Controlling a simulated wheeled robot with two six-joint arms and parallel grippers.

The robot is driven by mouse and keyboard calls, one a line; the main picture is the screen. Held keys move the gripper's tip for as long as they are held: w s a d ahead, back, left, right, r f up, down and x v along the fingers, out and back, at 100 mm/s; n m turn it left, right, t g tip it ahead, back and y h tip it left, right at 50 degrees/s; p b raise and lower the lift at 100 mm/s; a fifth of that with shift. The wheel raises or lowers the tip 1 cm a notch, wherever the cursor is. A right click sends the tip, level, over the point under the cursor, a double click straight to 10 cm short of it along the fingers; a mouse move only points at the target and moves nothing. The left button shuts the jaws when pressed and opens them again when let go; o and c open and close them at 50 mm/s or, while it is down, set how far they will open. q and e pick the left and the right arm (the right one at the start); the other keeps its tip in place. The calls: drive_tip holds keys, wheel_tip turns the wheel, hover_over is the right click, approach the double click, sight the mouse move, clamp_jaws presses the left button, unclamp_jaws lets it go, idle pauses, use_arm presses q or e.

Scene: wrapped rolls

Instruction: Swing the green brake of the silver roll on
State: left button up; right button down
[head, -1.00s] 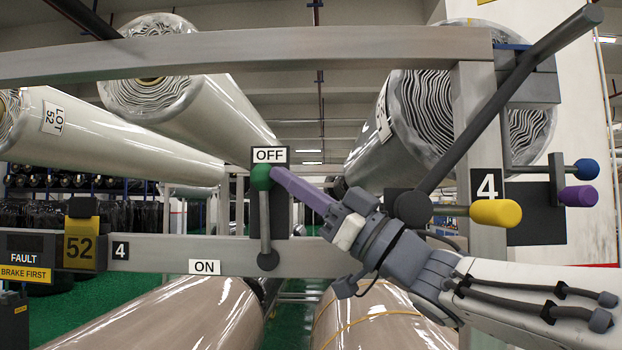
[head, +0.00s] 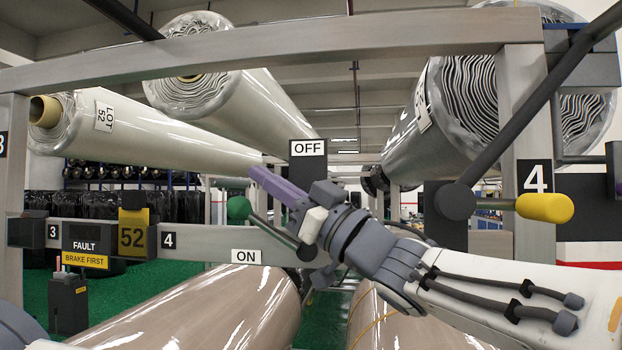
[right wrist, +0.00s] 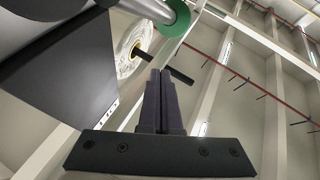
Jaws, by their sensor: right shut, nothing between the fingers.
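The green brake knob (head: 238,208) sits on a lever tilted up and to the left of its pivot, between the OFF label (head: 307,147) and the ON label (head: 245,257). My right gripper (head: 254,172) is shut and empty. Its purple fingers point up-left, with the tips just above and right of the knob. My wrist hides part of the lever's pivot end. In the right wrist view, the shut fingers (right wrist: 160,74) stand near the green knob (right wrist: 178,20) at the top; contact is unclear. The silver roll (head: 440,115) is at upper right. My left gripper is not in view.
A yellow-ended handle (head: 545,208) and dark bar stand at right. Pale rolls (head: 195,95) hang upper left; brown rolls (head: 215,310) lie below.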

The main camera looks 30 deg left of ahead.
sight(242, 200)
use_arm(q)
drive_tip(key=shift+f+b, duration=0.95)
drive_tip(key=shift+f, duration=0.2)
use_arm(e)
drive_tip(key=shift+s+a+f, duration=0.35)
drive_tip(key=shift+a+f, duration=0.4)
drive_tip(key=shift+a, duration=0.15)
drive_tip(key=shift+s+a+f, duration=0.3)
drive_tip(key=shift+a+f, duration=0.4)
drive_tip(key=shift+a, duration=0.2)
